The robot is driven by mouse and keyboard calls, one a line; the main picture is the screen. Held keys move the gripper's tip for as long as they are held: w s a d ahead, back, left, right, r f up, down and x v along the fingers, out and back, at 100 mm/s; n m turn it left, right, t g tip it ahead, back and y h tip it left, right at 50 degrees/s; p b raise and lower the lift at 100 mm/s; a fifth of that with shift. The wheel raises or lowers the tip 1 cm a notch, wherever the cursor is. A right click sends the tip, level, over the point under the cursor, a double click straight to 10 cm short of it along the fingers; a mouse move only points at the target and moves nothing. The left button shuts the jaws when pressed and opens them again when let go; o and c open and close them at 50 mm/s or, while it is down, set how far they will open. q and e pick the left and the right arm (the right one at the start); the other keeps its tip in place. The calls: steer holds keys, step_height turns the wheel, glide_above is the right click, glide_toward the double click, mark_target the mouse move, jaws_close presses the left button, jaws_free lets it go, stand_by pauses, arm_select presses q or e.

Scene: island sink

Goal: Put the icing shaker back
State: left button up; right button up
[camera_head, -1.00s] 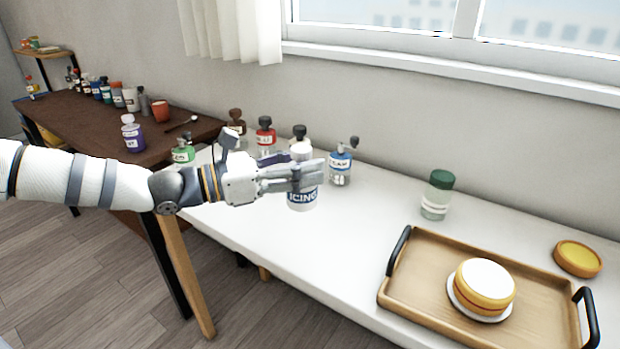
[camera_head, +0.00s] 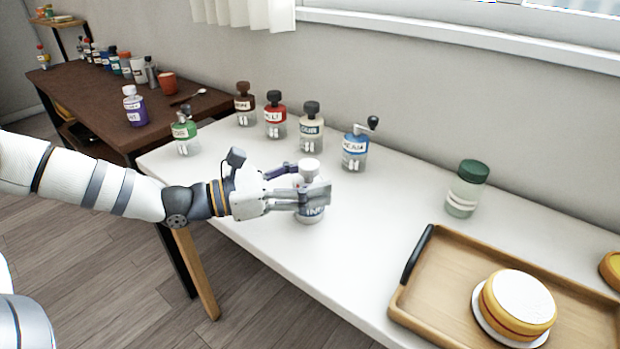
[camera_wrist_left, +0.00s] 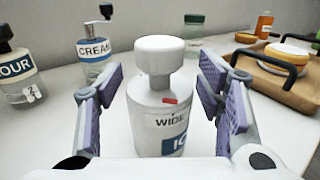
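The icing shaker (camera_head: 310,214) is a white bottle with a white cap and a blue label, upright at the front of the white table (camera_head: 375,240). In the left wrist view the icing shaker (camera_wrist_left: 155,125) stands between the purple finger pads, with a gap on each side. My left gripper (camera_head: 318,181) is open around it; the near finger hides part of the bottle in the head view. My right gripper is not in view.
Behind stands a row of shakers: green (camera_head: 185,138), brown (camera_head: 244,108), red (camera_head: 275,120), cream-coloured (camera_head: 311,132) and blue (camera_head: 355,153). A green-lidded jar (camera_head: 465,192) and a wooden tray (camera_head: 420,290) with a cake (camera_head: 517,305) are right. A brown table (camera_head: 90,105) is left.

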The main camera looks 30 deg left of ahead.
arm_select(q)
steer(key=shift+r, duration=0.1)
steer(key=shift+r, duration=0.3)
steer(key=v, duration=0.3)
steer(key=p+v, duration=0.1)
steer(key=v, duration=0.2)
steer(key=p+v, duration=0.1)
steer(key=v, duration=0.2)
steer(key=shift+s+a+f, duration=0.25)
steer(key=shift+s+f, duration=0.05)
steer(key=shift+f, duration=0.1)
steer(key=shift+s+a+r+p, duration=0.3)
steer(key=shift+s+a, duration=0.15)
steer(key=shift+s, duration=0.05)
steer(key=shift+s+a, duration=0.25)
steer(key=shift+s, duration=0.15)
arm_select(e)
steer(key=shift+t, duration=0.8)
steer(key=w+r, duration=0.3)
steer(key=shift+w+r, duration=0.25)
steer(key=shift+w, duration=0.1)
